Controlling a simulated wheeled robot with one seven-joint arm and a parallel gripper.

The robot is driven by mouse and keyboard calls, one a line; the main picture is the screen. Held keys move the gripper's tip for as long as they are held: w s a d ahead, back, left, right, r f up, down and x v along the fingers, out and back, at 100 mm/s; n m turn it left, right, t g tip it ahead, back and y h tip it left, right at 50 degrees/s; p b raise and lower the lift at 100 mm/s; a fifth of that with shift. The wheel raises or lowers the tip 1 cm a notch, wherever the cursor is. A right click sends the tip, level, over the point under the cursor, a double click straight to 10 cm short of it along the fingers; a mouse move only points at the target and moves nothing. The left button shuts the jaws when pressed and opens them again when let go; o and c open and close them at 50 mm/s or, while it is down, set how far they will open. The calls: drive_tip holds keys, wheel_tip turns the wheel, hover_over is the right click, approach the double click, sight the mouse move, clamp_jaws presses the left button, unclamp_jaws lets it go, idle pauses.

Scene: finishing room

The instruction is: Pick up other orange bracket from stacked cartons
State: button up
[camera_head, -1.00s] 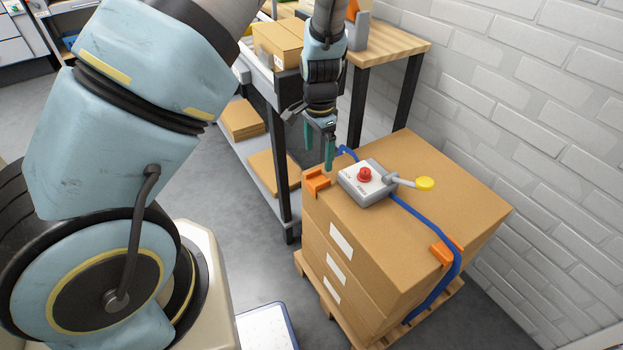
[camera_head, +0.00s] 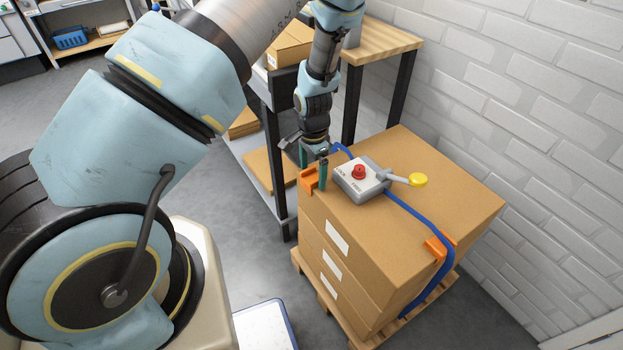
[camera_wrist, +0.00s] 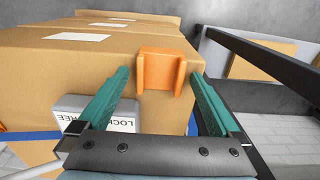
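One orange bracket (camera_head: 309,182) sits on the near left top edge of the stacked cartons (camera_head: 400,235). In the wrist view this bracket (camera_wrist: 160,70) lies between and just beyond the two teal fingers. Another orange bracket (camera_head: 437,249) sits on the right edge of the cartons, with a blue strap over it. My gripper (camera_head: 314,176) is open and points down at the left bracket, its fingers apart on either side. In the wrist view my gripper (camera_wrist: 158,98) shows no clear contact with the bracket.
A grey box with a red button (camera_head: 359,173) and a yellow-tipped lever (camera_head: 417,180) stands on the cartons, close beside my gripper. A blue strap (camera_head: 428,228) crosses the carton top. A dark-framed workbench (camera_head: 385,40) stands behind, and a white brick wall (camera_head: 520,110) is at right.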

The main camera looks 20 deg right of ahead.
drive_tip(key=c, duration=1.3)
